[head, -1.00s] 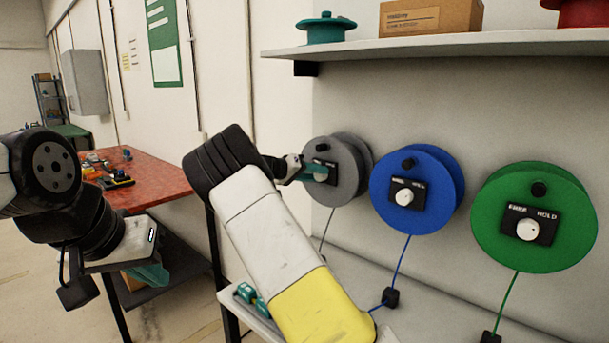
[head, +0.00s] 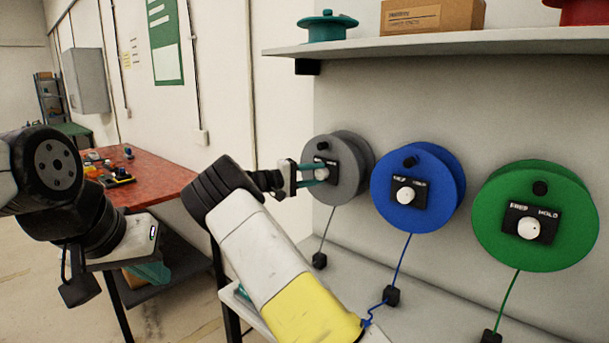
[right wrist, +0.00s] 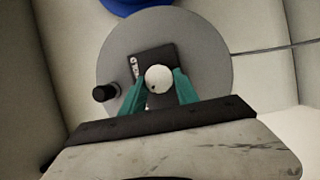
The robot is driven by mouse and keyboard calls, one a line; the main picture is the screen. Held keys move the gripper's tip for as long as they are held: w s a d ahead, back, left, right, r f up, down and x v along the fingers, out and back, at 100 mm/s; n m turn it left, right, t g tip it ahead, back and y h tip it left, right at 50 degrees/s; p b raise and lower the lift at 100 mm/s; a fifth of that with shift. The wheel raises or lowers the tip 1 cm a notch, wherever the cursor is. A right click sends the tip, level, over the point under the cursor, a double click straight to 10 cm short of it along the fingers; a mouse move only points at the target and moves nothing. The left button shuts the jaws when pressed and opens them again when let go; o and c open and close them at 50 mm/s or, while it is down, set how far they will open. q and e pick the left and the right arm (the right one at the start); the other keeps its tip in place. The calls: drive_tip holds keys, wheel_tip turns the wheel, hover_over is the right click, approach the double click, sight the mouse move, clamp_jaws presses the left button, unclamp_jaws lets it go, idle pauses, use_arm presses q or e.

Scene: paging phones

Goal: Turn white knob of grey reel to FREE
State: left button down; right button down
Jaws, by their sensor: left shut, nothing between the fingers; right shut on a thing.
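The grey reel (head: 349,195) is mounted on the wall, leftmost of three reels. Its white knob (head: 321,173) sits on a black plate; it also shows in the right wrist view (right wrist: 158,79). My right gripper (head: 318,173) is at the reel's face, its teal fingers on either side of the knob and shut on it, as the right wrist view also shows (right wrist: 159,90). The plate's lettering is too small and partly covered to read. The knob's pointer direction cannot be told. My left gripper (head: 155,273) is shut and empty, low at the left, far from the reels.
A blue reel (head: 440,170) and a green reel (head: 535,250) hang to the right, with cords running down to black blocks. A shelf (head: 450,45) with a box and other reels is above. A red-topped table (head: 160,178) stands at the left.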

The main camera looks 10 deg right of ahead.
drive_tip(key=shift+a+n, duration=0.1)
drive_tip(key=shift+n, duration=0.3)
drive_tip(key=c, duration=0.9)
unclamp_jaws()
